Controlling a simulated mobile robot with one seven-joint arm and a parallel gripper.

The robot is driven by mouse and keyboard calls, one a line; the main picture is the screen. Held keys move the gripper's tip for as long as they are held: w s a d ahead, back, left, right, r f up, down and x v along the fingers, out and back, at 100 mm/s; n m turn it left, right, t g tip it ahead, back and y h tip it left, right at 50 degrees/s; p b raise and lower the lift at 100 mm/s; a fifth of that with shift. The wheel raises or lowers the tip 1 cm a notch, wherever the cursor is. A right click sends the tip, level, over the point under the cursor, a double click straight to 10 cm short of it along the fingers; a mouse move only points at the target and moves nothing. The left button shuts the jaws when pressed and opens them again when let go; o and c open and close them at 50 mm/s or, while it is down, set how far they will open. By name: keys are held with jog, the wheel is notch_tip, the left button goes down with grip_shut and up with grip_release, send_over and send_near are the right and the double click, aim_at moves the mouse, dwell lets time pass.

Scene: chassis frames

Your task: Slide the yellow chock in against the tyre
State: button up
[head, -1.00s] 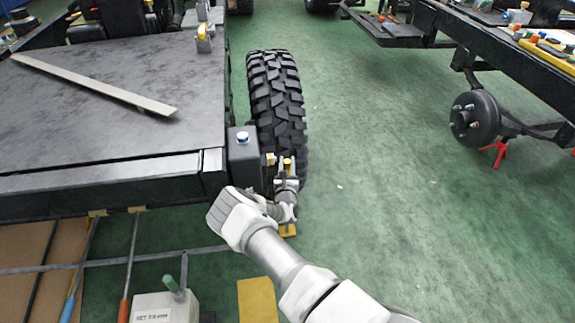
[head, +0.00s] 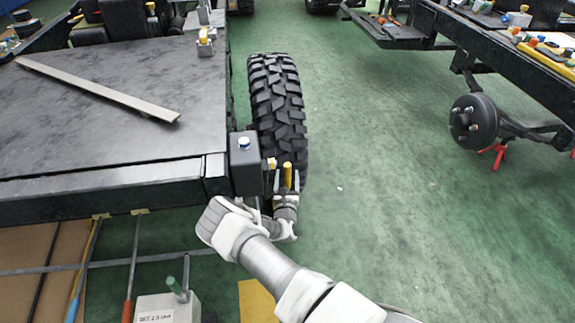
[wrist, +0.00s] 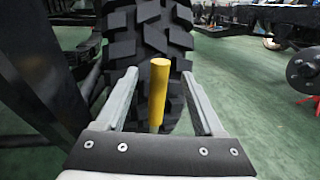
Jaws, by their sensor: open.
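The yellow chock shows as an upright yellow post (wrist: 158,92) in the wrist view, in front of the black knobbly tyre (wrist: 150,30). In the head view the post (head: 288,175) stands at the near side of the tyre (head: 277,105), beside the black box (head: 244,165). My gripper (head: 286,178) is open, with one finger on each side of the post; in the wrist view its fingers (wrist: 159,76) look clear of it. The chock's lower part is hidden by my gripper. I cannot tell whether it touches the tyre.
The dark chassis deck (head: 110,95) with a loose metal strip (head: 100,90) lies left of the tyre. A yellow patch (head: 256,300) is on the floor beside my arm. Green floor to the right is clear up to a bare hub (head: 474,120) and red stand (head: 496,152).

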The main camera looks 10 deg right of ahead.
jog(key=s+a+p, duration=0.2)
jog(key=s+p, duration=0.1)
jog(key=s, duration=0.9)
jog(key=shift+a, duration=0.15)
jog(key=d+r+m+g+h, duration=0.1)
jog(key=d+r+m+h, duration=0.15)
jog(key=r+m, duration=0.2)
jog(key=w+d+r+m+g+h, duration=0.1)
jog(key=d+r+m+g+h, duration=0.1)
jog(key=r+m+h, duration=0.3)
jog(key=d+r+m+g+h, duration=0.1)
jog(key=d+r+h, duration=0.15)
jog(key=r, duration=0.35)
jog(key=s+d+r+m+g, duration=0.4)
jog(key=s+r+m+g, duration=0.1)
jog(key=r+m+g, duration=0.15)
jog(key=s+d+r+m+g, duration=0.4)
jog(key=r+m+g, duration=0.15)
jog(key=r, duration=0.25)
jog(key=s+a+r+m+t+y, duration=0.2)
jog(key=s+a+r+m+y, duration=0.4)
jog(key=s+r, duration=0.4)
jog(key=s+a+r+m+t+y, duration=0.2)
jog(key=s+a+r+m+y, duration=0.45)
jog(key=s, duration=0.55)
notch_tip(320, 180, up, 23)
jog(key=d+n+p, duration=0.1)
jog(key=p, duration=2.1)
jog(key=shift+s+d+y, duration=0.15)
jog(key=shift+y, duration=0.3)
